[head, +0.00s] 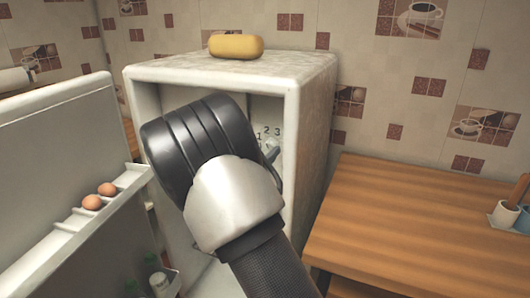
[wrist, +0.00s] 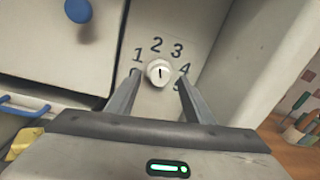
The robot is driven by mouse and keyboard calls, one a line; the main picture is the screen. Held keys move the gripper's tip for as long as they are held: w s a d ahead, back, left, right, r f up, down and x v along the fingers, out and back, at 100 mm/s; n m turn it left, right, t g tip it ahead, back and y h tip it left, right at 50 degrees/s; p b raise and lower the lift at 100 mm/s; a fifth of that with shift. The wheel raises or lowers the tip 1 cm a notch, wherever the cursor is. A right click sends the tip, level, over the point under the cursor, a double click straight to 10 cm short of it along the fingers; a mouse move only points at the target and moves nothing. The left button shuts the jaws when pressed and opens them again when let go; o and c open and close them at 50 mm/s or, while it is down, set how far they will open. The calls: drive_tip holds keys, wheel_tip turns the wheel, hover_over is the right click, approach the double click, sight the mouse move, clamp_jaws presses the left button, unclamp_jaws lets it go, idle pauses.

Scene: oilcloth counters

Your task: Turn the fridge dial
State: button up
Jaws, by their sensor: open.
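The fridge dial (wrist: 159,72) is a small white knob with a dark pointer mark, set on a pale panel with the numbers 1 to 4 around it; a further number is partly hidden by a finger. In the wrist view my gripper (wrist: 155,85) is open, with one finger to the left and one to the right of the dial. I cannot tell whether either finger touches it. In the head view the fridge (head: 311,130) stands open, and the dial (head: 269,145) shows partly beside my arm, which hides much of the interior.
The open fridge door (head: 50,160) stands at left, with two eggs (head: 99,195) on its shelf. A yellow rounded object (head: 236,46) lies on top of the fridge. A wooden counter (head: 430,220) is at right, with a utensil holder (head: 505,215).

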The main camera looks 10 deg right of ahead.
drive_tip(key=shift+w+d, duration=0.3)
drive_tip(key=shift+w, duration=0.1)
drive_tip(key=c, duration=1)
drive_tip(key=shift+c, duration=0.2)
